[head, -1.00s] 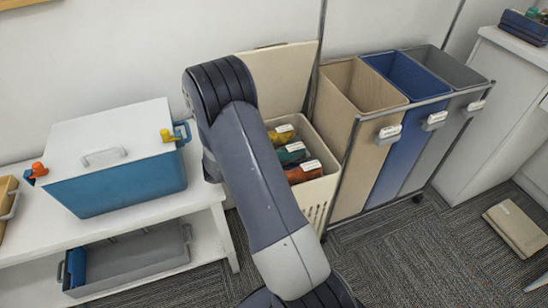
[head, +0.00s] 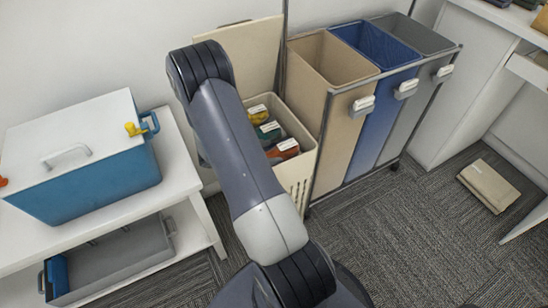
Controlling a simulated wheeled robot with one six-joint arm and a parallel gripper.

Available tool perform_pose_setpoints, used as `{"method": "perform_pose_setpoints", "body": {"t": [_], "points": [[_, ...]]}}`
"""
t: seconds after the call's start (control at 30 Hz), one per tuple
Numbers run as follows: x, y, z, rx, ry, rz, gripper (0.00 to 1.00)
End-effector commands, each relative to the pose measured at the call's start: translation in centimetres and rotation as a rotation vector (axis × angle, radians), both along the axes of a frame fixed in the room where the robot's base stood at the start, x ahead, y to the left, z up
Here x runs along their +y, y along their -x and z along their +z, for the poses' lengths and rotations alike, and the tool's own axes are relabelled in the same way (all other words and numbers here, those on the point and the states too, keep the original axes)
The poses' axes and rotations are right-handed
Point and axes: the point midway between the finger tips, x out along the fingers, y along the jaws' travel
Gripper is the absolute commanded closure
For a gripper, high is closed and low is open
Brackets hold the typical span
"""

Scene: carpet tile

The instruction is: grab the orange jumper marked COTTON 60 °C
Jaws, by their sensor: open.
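An orange folded garment (head: 283,153) lies at the near end of an open cream laundry basket (head: 303,178). It carries a white tag, whose print is too small to read. A dark green garment (head: 267,132) and a yellow one (head: 257,114) lie behind it in the same basket, each with a white tag. My arm rises in front of the basket and hides its left part. My gripper does not show in the head view.
A hamper frame with beige (head: 332,65), blue (head: 377,45) and grey (head: 412,35) bins stands right of the basket. A white bench (head: 180,175) with a blue cooler box (head: 90,185) is at left. A folded beige item (head: 489,186) lies on the carpet at right.

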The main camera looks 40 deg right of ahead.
Motion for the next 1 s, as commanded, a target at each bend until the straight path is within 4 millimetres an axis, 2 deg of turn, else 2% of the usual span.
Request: {"method": "perform_pose_setpoints", "body": {"t": [0.17,0.6,0.87,1.0], "points": [[0.0,0.0,0.0,0.0,0.0,0.001,0.36],[0.1,0.0,0.0,0.0,0.0,0.0,0.72],[0.0,-0.1,0.4,-0.001,0.0,0.0,0.73],[0.0,-0.1,2.2,-0.003,0.001,-0.001,0.73]]}}
